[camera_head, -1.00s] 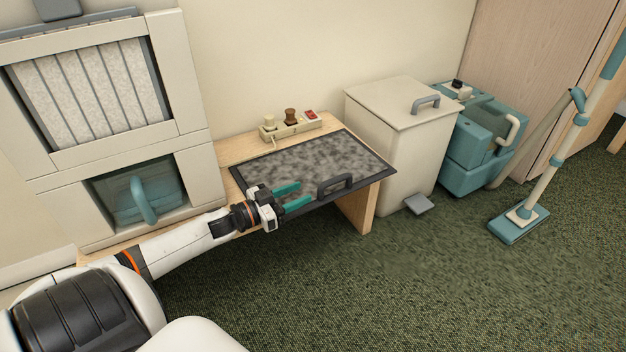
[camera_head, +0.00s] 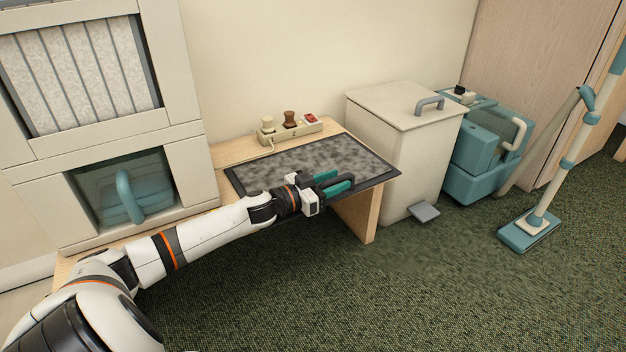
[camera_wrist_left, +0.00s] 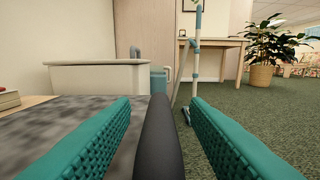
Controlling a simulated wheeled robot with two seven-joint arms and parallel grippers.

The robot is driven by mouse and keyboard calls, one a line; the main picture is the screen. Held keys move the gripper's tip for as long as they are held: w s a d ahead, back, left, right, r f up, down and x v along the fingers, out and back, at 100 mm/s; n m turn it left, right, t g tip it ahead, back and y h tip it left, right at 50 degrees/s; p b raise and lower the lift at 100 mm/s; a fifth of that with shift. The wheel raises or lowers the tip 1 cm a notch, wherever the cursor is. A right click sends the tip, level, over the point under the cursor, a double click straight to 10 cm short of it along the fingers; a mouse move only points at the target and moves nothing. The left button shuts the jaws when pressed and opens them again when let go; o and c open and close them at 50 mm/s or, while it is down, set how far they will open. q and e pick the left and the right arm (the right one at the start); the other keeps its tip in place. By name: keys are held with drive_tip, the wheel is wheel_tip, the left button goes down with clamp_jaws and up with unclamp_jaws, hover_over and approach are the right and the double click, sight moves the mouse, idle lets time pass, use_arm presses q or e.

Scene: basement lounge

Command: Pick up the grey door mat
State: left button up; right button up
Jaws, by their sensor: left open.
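The grey door mat (camera_head: 300,162) lies flat on a low wooden bench. It has a mottled grey face, a dark border and a dark handle (camera_head: 342,186) at its front edge. My left gripper (camera_head: 336,185) is at that handle with its teal fingers open. In the left wrist view the handle (camera_wrist_left: 158,140) stands between the two fingers (camera_wrist_left: 160,135), with gaps on both sides. The mat's grey face (camera_wrist_left: 50,120) shows at the left there. My right gripper is out of view.
A power strip (camera_head: 290,130) with plugs sits on the bench (camera_head: 240,148) behind the mat. A lidded pedal bin (camera_head: 402,150) stands close to the right, with a teal cleaning machine (camera_head: 480,150) beyond. A cream cabinet (camera_head: 110,110) stands left. Green carpet in front is clear.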

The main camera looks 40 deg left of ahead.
use_arm(q)
drive_tip(key=shift+w+d+r, duration=0.1)
drive_tip(key=shift+w+d, duration=0.1)
drive_tip(key=shift+w, duration=0.35)
clamp_jaws()
drive_tip(key=shift+r, duration=0.15)
